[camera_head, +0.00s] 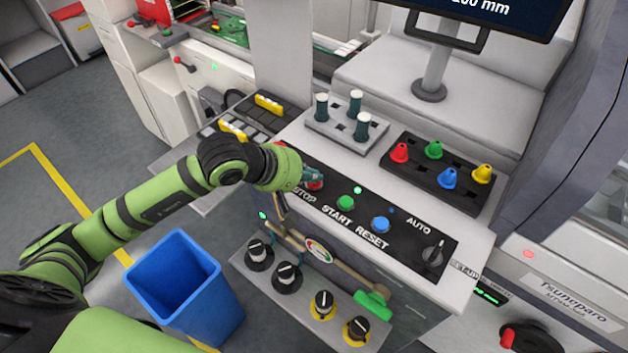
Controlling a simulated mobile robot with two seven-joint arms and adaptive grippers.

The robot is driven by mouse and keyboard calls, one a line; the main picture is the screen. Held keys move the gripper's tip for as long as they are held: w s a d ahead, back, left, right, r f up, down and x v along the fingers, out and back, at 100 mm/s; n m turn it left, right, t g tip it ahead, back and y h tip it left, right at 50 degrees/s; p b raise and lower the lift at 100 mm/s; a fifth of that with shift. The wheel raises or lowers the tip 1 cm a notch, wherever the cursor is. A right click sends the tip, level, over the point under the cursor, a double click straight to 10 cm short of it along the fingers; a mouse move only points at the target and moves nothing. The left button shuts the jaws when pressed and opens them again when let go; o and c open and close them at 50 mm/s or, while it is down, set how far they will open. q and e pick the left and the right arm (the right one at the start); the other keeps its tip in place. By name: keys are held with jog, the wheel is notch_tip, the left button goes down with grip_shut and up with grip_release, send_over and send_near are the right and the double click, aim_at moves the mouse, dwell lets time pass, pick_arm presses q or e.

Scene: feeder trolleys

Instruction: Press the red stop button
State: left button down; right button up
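The red stop button (315,186) sits on the black control panel (405,218) above the STOP label, left of the green START button (345,202) and the blue RESET button (381,225). My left arm reaches in from the left. My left gripper (312,174) is right at the red button and hides much of it. Only its dark teal tip shows, so its opening cannot be made out. I cannot tell whether it touches the button or hovers just above. My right gripper is out of view.
Coloured cones stand in a black tray (398,178) behind the panel, beside a grey block (334,135) with dark pegs. A monitor stand (432,75) rises behind. A rotary knob (433,253) is at the panel's right. A blue bin (184,290) stands below my arm.

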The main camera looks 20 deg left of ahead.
aim_at(311, 184)
pick_arm(q)
jog(key=shift+f, duration=0.2)
jog(key=shift+r, duration=0.85)
jog(key=shift+r+p, duration=1.3)
jog(key=shift+r, duration=1.3)
